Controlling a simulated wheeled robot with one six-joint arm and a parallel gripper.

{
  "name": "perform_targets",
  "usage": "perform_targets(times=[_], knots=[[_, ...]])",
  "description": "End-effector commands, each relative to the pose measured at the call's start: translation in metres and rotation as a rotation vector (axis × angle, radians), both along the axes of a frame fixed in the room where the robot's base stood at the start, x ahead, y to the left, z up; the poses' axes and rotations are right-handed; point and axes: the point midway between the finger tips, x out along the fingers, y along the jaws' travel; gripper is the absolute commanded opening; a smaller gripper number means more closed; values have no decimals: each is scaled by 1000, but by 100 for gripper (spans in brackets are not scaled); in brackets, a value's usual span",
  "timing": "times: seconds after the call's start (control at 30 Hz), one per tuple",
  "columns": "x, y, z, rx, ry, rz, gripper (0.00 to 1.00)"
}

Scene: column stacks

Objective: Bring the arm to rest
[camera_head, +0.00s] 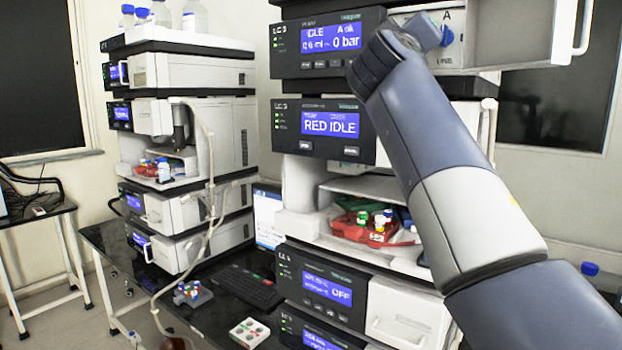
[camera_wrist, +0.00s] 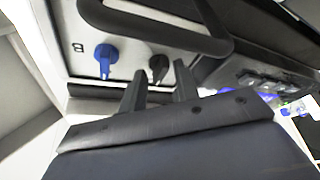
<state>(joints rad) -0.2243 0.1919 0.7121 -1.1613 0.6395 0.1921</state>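My arm (camera_head: 455,170) reaches up from the lower right in the head view, its end raised in front of the upper modules of the right stack. My gripper (camera_wrist: 158,88) shows in the wrist view with its two dark fingers apart and nothing seen between them. In that view the fingers point toward a panel with a blue knob (camera_wrist: 104,60) and a black knob (camera_wrist: 158,66). The black knob appears just beyond the fingertips; I cannot tell whether they touch it. The blue knob also shows in the head view (camera_head: 446,37). The fingers cannot be made out in the head view.
A white panel with a handle (camera_head: 582,25) juts out right of my wrist. Below, an open bay holds a red tray (camera_head: 352,229) with small vials. Another instrument stack (camera_head: 190,70) stands left, with bottles on top. A keyboard (camera_head: 245,285) and small racks lie on the dark bench.

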Motion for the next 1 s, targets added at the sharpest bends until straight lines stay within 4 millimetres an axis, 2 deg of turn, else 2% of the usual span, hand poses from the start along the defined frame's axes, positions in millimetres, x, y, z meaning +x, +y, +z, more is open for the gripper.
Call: perform_targets(times=[0.03, 1.0], knots=[[0, -1, 6, -22, 17, 0, 30], [-2, -2, 8, -364, 267, 0, 30]])
